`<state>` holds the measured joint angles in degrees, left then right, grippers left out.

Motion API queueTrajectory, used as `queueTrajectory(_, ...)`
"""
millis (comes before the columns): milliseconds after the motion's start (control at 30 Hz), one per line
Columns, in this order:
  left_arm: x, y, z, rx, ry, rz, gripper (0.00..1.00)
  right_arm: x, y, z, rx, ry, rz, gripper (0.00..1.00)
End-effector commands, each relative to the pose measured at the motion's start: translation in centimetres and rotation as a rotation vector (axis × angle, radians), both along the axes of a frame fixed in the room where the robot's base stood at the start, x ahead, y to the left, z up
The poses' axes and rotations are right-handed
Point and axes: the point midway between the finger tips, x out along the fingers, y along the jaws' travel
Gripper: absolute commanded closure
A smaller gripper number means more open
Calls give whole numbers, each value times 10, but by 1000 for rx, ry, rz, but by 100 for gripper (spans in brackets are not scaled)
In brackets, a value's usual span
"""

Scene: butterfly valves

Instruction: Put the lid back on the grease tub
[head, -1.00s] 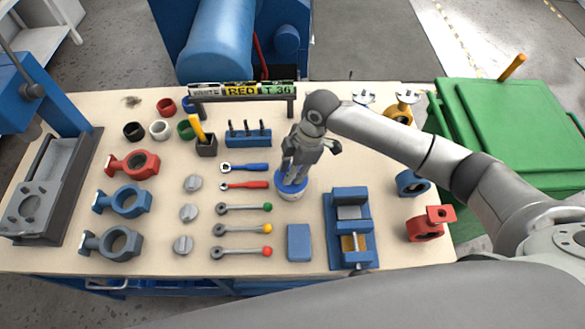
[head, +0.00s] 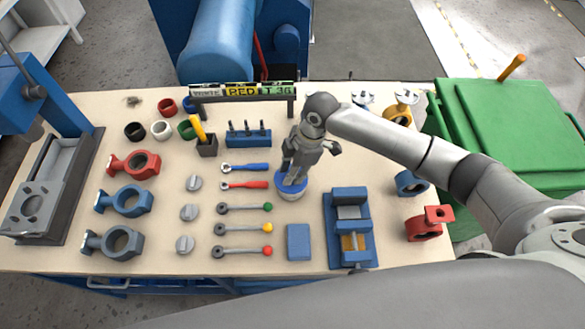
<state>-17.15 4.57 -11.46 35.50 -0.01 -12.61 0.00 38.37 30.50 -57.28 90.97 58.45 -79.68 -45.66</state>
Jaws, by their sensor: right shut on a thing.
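The grease tub (head: 291,196) is a small white round tub on the bench, right of the row of wrenches and handles. The blue lid (head: 281,184) is at the top of the tub, under my right gripper. My right gripper (head: 293,180) points down and is shut on the lid. The gripper hides part of the lid, and I cannot tell whether it is fully seated on the rim. My left gripper is not in view.
A blue vise (head: 350,228) and a blue block (head: 299,242) stand near the tub at the front. Handles with coloured knobs (head: 243,208) lie to its left. A sign rack (head: 243,92) and blue tool holder (head: 248,134) are behind. Red, blue and grey valve bodies (head: 124,200) lie at left.

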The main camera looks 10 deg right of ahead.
Motion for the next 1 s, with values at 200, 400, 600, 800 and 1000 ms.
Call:
queueTrajectory(200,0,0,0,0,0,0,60,0,0,-1,0,0,0,88)
queueTrajectory(400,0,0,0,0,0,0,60,0,0,-1,0,0,0,88)
queueTrajectory(600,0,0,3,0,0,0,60,0,0,0,0,0,-1,88)
queueTrajectory(800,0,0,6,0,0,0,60,0,0,0,0,0,-1,88)
queueTrajectory(1000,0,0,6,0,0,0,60,0,0,-1,0,-1,0,88)
